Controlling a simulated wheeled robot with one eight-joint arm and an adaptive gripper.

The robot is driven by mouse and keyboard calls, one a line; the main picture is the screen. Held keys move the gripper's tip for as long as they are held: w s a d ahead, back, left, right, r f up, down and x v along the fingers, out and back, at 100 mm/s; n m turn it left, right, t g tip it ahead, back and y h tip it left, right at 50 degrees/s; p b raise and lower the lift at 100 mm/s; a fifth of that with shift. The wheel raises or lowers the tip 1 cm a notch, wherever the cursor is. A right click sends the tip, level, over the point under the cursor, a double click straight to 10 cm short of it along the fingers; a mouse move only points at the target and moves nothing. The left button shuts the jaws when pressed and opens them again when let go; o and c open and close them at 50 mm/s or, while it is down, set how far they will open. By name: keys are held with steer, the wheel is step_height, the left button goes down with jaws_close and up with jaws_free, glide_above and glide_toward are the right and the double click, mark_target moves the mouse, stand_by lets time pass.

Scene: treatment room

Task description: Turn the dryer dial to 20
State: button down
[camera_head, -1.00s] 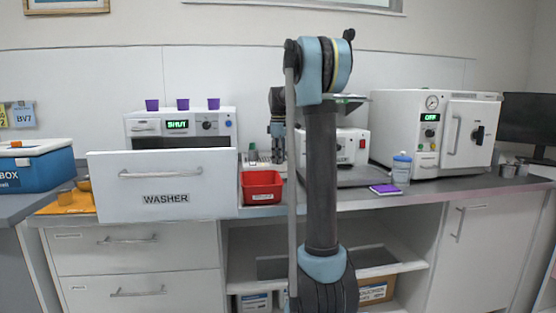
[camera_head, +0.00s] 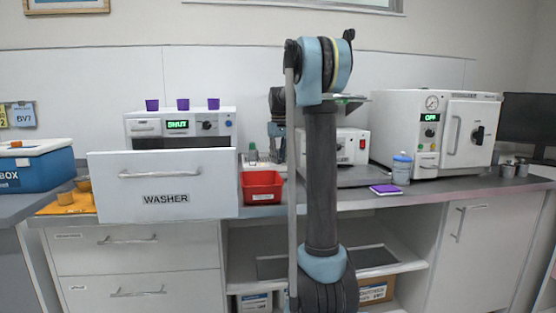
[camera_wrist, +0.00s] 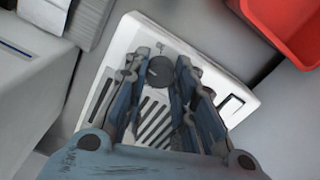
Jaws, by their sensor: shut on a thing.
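In the wrist view the white dryer (camera_wrist: 99,97) lies under my gripper (camera_wrist: 160,76), its slotted top tilted in the picture. Its round dark grey dial (camera_wrist: 160,70) sits between my two fingers, which are shut on it from left and right. A pale pointer line shows on the dial. Small marks lie near it, too small to read. In the head view my gripper (camera_head: 277,148) is low over the counter behind the red bin, partly behind my arm. The dial cannot be made out there.
A red bin (camera_head: 262,187) stands in front of my gripper, and it also shows in the wrist view (camera_wrist: 289,28). The pulled-out washer drawer (camera_head: 165,184) is to the left. A white autoclave (camera_head: 405,130), a bottle (camera_head: 401,170) and a purple pad (camera_head: 385,190) are to the right.

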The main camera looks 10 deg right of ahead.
steer(key=shift+w+m, duration=0.15)
steer(key=shift+m, duration=0.55)
steer(key=c, duration=1.3)
jaws_free()
steer(key=shift+r, duration=0.1)
step_height(320, 180, up, 12)
